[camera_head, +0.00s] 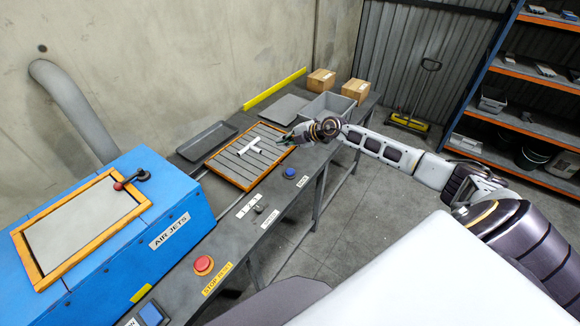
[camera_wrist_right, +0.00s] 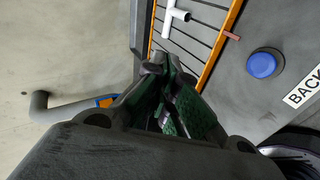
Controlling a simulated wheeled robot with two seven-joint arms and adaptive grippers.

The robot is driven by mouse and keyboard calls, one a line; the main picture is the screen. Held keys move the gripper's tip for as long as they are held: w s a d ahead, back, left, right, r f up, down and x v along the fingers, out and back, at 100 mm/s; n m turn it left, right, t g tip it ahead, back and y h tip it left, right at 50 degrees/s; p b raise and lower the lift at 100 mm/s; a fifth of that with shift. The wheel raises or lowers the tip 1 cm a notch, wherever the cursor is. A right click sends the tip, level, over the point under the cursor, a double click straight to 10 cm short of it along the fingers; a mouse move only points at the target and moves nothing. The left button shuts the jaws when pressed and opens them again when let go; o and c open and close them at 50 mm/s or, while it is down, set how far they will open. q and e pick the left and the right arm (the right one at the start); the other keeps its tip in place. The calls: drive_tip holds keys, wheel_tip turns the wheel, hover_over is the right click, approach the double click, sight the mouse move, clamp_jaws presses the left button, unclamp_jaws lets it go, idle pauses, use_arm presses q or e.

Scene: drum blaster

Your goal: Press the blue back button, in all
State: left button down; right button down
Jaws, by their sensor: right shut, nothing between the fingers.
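The blue back button (camera_head: 290,172) is a round blue cap on a dark base, set in the grey bench front beside a white BACK label (camera_head: 303,181). In the right wrist view the blue button (camera_wrist_right: 262,65) is at the upper right, with the BACK label (camera_wrist_right: 303,88) beside it. My right gripper (camera_head: 285,139) is shut and empty. It is above the slatted, orange-framed panel's right edge, beyond the button and apart from it. In the wrist view its dark green-padded fingers (camera_wrist_right: 160,65) point toward the slatted panel. My left gripper is not in view.
White pipe pieces (camera_head: 250,146) lie on the slatted panel (camera_head: 225,165). A red stop button (camera_head: 203,264), a small knob (camera_head: 259,209) and another blue button (camera_head: 151,313) are along the bench front. A blue air-jets cabinet (camera_head: 170,205) stands left. A grey bin (camera_head: 328,104) is behind my right gripper.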

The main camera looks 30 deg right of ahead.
drive_tip(key=f+m, duration=0.1)
drive_tip(key=m, duration=0.1)
drive_tip(key=s+f+m+g, duration=0.1)
drive_tip(key=m, duration=0.1)
drive_tip(key=s+f+m+g, duration=0.1)
drive_tip(key=m, duration=0.1)
drive_tip(key=shift+s+d+f+h, duration=0.15)
drive_tip(key=shift+d+h, duration=0.25)
idle(0.4)
drive_tip(key=shift+f, duration=0.15)
